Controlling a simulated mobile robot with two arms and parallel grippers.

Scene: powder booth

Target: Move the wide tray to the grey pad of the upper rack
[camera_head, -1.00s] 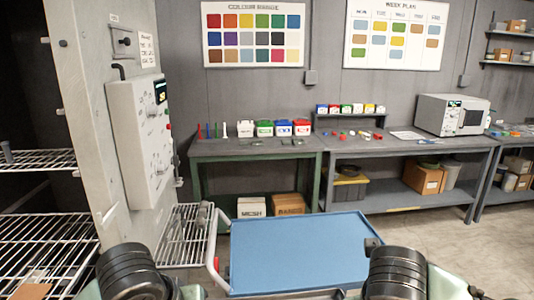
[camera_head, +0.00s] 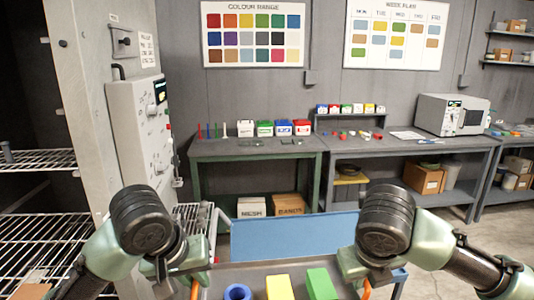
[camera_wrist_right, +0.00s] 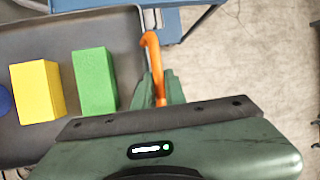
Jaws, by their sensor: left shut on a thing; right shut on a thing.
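The wide tray (camera_head: 222,275) is dark grey with orange handles and shows at the bottom of the head view, level as far as I can see. A blue round piece (camera_head: 237,292), a yellow block (camera_head: 279,287) and a green block (camera_head: 320,284) stand in it. My left gripper (camera_head: 192,284) is shut on the tray's left handle. My right gripper (camera_head: 364,284) is shut on the right orange handle (camera_wrist_right: 152,55), clear in the right wrist view, where the tray (camera_wrist_right: 112,28) also shows. The wire rack (camera_head: 38,160) is at the far left; I cannot make out a grey pad.
A blue-topped cart (camera_head: 290,236) stands just beyond the tray. A pale cabinet wall with a control box (camera_head: 138,135) stands between rack and cart. Green (camera_head: 250,150) and grey (camera_head: 400,147) benches line the back wall. Floor is clear at right.

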